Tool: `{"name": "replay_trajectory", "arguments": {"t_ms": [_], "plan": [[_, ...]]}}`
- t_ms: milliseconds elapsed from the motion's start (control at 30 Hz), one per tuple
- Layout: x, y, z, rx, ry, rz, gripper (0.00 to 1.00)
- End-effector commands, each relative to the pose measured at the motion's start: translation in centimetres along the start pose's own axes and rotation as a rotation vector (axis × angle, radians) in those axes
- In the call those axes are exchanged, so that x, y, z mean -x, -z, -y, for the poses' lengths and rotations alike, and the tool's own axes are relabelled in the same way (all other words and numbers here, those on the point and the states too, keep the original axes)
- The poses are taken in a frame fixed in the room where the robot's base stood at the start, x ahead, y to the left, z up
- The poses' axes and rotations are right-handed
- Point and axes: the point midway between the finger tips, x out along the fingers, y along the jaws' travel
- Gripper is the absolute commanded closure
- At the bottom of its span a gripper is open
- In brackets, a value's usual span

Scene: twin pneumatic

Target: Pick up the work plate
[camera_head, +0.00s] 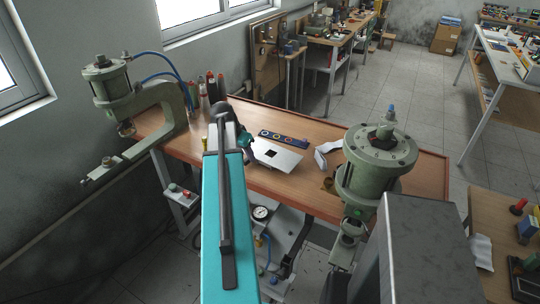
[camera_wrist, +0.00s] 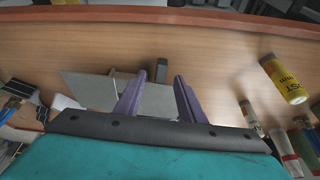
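The work plate (camera_head: 284,158) appears as a flat light-grey plate with a small black square on it, lying on the wooden bench in the head view. In the wrist view a flat grey plate (camera_wrist: 86,90) lies below and around my fingers, partly hidden by them. A small dark upright block (camera_wrist: 161,71) shows between the fingertips, apart from them. My gripper (camera_wrist: 159,77) has two purple fingers spread apart, with no object clamped between them. In the head view my teal arm reaches over the bench and hides part of it left of the plate.
A dark blue strip with round coloured rings (camera_head: 283,138) lies behind the plate. A white curled piece (camera_head: 326,154) lies to its right. Green pneumatic presses stand at left (camera_head: 112,82) and right (camera_head: 378,170). Bottles (camera_head: 215,88) stand at the back left; a yellow can (camera_wrist: 285,80) is at right.

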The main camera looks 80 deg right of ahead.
Motion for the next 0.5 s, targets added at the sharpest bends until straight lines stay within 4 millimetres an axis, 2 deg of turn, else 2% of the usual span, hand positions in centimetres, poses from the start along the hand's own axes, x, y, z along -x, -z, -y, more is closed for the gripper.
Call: {"name": "replay_trajectory", "arguments": {"t_ms": [233,500], "plan": [[-1.7,0.0,0.0,0.001,0.0,0.0,0.64],[-2.2,-0.1,0.0,0.001,0.0,0.0,0.64]]}}
